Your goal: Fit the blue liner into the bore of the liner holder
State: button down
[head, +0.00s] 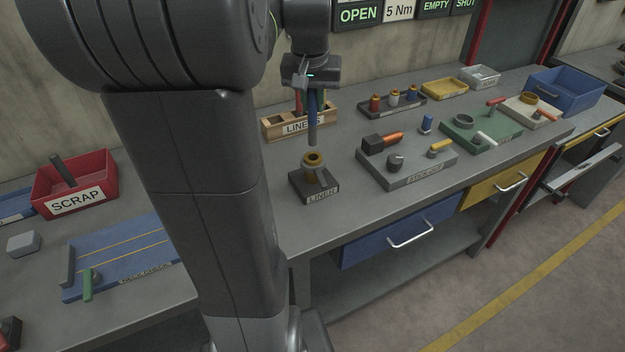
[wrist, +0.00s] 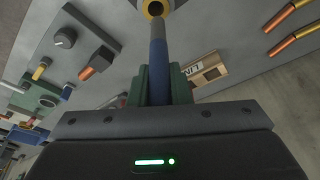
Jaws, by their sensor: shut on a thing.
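My gripper (head: 310,92) is shut on the blue liner (head: 312,128), a slim upright rod, blue above and greyer toward its lower end. The wrist view shows the liner (wrist: 157,55) between the green fingers of my gripper (wrist: 159,82). The liner holder (head: 312,188) is a dark block labelled LINER, with a brass ring around a bore (head: 314,157) on top. The liner's lower end looks just above the ring. In the wrist view the dark bore (wrist: 154,9) shows beyond the tip, slightly to its left. The bore's inside is hidden.
A wooden LINERS rack (head: 285,127) stands behind the holder. To the right are a grey fixture block (head: 410,172) with several parts and a green board (head: 480,130). A red SCRAP bin (head: 75,185) is far left. The bench right in front of the holder is clear.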

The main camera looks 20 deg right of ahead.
send_over(313, 144)
jog(key=x, duration=0.5)
jog(key=shift+s+a+f, duration=0.1)
jog(key=shift+s+f, duration=0.15)
jog(key=shift+f, duration=2.4)
jog(key=shift+f, duration=0.1)
jog(key=c, duration=1.3)
grip_release()
jog(key=shift+c, duration=0.2)
jog(key=shift+r, duration=0.3)
jog(key=v, duration=1.1)
jog(key=shift+r, duration=0.3)
